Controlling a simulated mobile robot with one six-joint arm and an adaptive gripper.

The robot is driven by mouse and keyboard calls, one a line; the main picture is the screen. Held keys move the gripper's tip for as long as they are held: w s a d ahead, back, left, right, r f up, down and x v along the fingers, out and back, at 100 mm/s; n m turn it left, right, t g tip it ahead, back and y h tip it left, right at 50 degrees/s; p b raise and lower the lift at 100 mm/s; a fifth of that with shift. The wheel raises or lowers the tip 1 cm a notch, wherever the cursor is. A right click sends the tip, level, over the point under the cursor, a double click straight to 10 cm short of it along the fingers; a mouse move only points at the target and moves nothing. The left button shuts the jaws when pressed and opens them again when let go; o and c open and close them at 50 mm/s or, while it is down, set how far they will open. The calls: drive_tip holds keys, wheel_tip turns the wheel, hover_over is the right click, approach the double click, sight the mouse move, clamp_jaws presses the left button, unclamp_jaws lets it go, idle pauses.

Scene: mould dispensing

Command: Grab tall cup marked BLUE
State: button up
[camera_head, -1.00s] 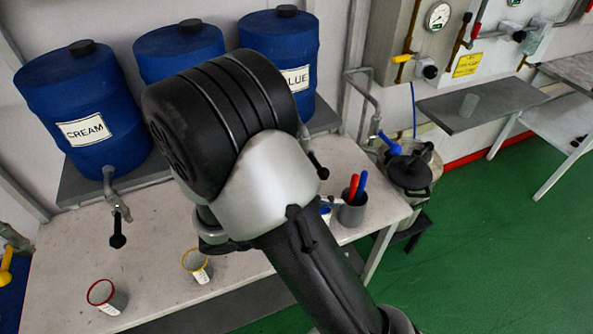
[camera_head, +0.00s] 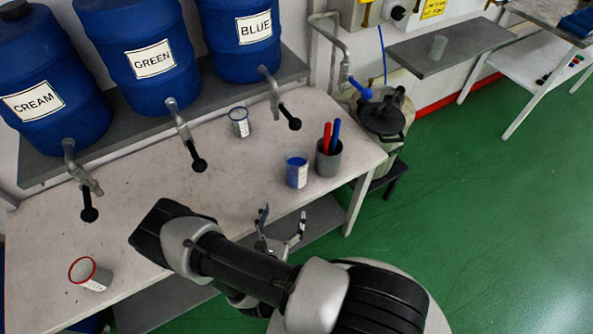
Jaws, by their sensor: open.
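Two cups with blue colouring stand on the white table (camera_head: 140,200). One is a cup with a blue rim and a white label (camera_head: 239,123), below the BLUE barrel (camera_head: 240,40). The other is a cup showing blue, with a white label (camera_head: 297,172), near the table's right end. The lettering on both is too small to read, so I cannot tell which is marked BLUE. My gripper (camera_head: 283,216) is open and empty by the table's front edge, below the right-hand cup in the picture and apart from it.
A grey holder (camera_head: 328,160) with red and blue sticks stands close right of the right-hand cup. A red-rimmed cup (camera_head: 98,279) is at front left. Barrel taps (camera_head: 278,98) overhang the table's back. The middle of the table is clear.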

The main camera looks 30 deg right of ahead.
sight(295, 181)
drive_tip(key=b+x, duration=0.2)
drive_tip(key=x, duration=0.8)
drive_tip(key=shift+d, duration=0.1)
drive_tip(key=shift+r+b+x, duration=0.15)
drive_tip(key=shift+b+x, duration=0.25)
drive_tip(key=shift+x, duration=1.05)
drive_tip(key=shift+r+b+x, duration=0.15)
drive_tip(key=shift+b+x, duration=0.25)
drive_tip(key=shift+x, duration=1)
drive_tip(key=shift+c, duration=0.2)
drive_tip(key=c, duration=1.5)
